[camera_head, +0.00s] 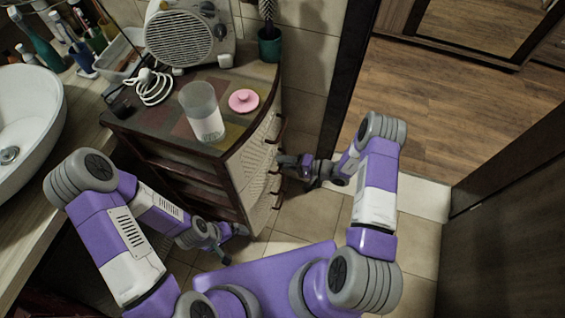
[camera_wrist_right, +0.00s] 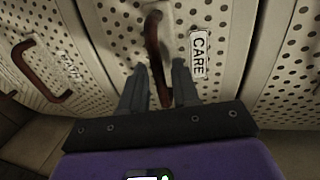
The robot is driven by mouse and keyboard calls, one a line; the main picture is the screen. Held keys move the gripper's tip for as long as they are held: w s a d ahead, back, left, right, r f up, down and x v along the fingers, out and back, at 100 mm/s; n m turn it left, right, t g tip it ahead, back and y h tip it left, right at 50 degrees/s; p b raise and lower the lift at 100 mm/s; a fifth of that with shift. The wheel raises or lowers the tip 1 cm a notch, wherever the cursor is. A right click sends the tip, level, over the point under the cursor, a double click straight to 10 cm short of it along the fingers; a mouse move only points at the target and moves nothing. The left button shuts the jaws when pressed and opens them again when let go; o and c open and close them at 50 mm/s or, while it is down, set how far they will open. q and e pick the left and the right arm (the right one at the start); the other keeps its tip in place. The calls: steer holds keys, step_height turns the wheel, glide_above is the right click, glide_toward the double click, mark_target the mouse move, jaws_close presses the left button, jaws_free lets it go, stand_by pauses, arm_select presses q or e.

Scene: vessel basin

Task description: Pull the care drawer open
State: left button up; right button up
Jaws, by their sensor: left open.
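The care drawer (camera_wrist_right: 222,25) has a cream perforated front with a white "CARE" label (camera_wrist_right: 198,53) and a curved brown handle (camera_wrist_right: 156,38); it looks closed. My right gripper (camera_wrist_right: 160,66) is at this handle, one finger on each side of it. A gap shows between the handle and the right-hand finger, so the jaws look open around it. In the head view my right gripper (camera_head: 284,160) is at the cabinet's curved front and hides part of the handles. My left gripper (camera_head: 232,240) is open and empty, low beside the cabinet's open shelf side.
A sink (camera_head: 30,110) is at the left. Tiled floor lies right of the cabinet.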

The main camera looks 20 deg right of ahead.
steer(key=shift+w+a, duration=0.25)
steer(key=shift+a, duration=0.05)
arm_select(q)
steer(key=shift+f, duration=0.1)
arm_select(e)
jaws_close()
steer(key=shift+s+d, duration=0.1)
